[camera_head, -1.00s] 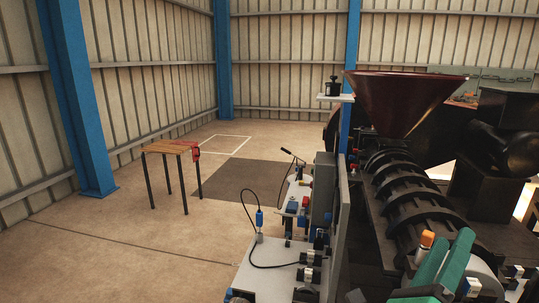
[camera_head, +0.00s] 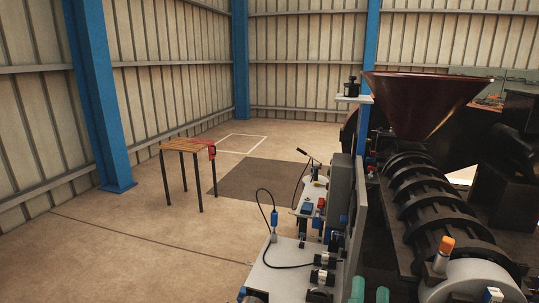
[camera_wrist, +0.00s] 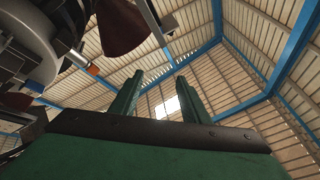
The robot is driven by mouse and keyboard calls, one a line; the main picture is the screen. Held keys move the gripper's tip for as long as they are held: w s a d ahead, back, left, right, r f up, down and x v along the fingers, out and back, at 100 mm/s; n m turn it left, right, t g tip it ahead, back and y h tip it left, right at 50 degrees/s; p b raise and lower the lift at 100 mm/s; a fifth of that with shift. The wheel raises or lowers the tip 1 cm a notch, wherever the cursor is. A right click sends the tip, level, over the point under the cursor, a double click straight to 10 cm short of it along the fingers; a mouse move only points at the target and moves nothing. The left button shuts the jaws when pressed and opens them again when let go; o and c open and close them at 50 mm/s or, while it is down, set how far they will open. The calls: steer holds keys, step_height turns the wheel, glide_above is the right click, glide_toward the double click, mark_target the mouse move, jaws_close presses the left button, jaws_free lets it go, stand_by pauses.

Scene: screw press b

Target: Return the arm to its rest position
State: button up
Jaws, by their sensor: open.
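My gripper (camera_wrist: 160,98) shows in the wrist view with its two green fingers apart and nothing between them. The fingers point up toward the roof. In the head view only the green fingertips of my gripper (camera_head: 370,292) show at the bottom edge; the rest of the arm is out of the frame. The fingertips are just left of the press's pale round end (camera_head: 470,280) in the picture. I cannot tell how far apart they are in depth.
The screw press has a ribbed dark barrel (camera_head: 428,200) and a dark red hopper (camera_head: 425,100). A grey panel (camera_head: 355,230) and a bench (camera_head: 285,275) with fittings stand left of it. A small wooden table (camera_head: 180,146) stands farther left. The floor (camera_head: 120,255) at left is clear.

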steer(key=s+a+f+n+g+y, duration=0.25)
steer(key=s+a+f+n, duration=0.2)
steer(key=f, duration=0.55)
steer(key=s+a+f+n+g+y, duration=0.1)
steer(key=s+a+f+n+y, duration=0.35)
steer(key=f, duration=0.65)
steer(key=s+a+f+n+g, duration=0.1)
steer(key=s+a+f, duration=0.4)
steer(key=s, duration=0.4)
steer(key=s+a+f+n+g, duration=0.1)
steer(key=s+a+f, duration=0.4)
steer(key=s, duration=0.5)
steer(key=shift+s+g, duration=0.3)
steer(key=shift+g, duration=0.45)
steer(key=shift+a+f, duration=0.1)
